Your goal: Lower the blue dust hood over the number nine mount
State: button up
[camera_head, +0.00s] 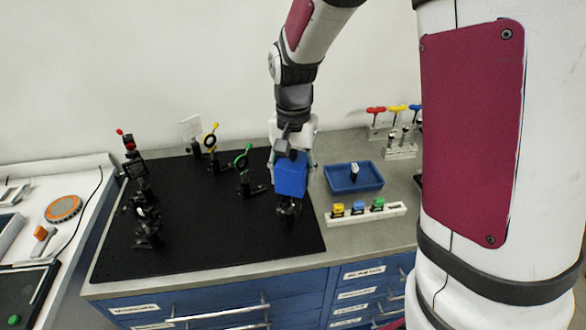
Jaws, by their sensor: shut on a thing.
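The blue dust hood (291,180) is a box shape in my gripper (291,158), over the right part of the black breadboard (215,245). My gripper points down and is shut on the hood's upper part. A dark mount (288,209) shows just below the hood in the picture. Its top is hidden behind or inside the hood, and I cannot tell how far the hood covers it. No number is legible on any mount.
Several dark mounts line the board's left side. A blue tray (353,188) and a white rack (366,216) are to the right. The board's front middle is clear.

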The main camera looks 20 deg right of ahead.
jog(key=shift+f, duration=1.15)
jog(key=shift+f+b, duration=0.3)
jog(key=shift+f, duration=0.05)
jog(key=shift+f, duration=0.35)
jog(key=shift+f, duration=0.7)
jog(key=shift+f, duration=0.7)
dwell(0.5)
jog(key=o, duration=1.1)
jog(key=shift+b, duration=0.3)
jog(key=shift+o, duration=0.2)
jog(key=shift+r, duration=0.1)
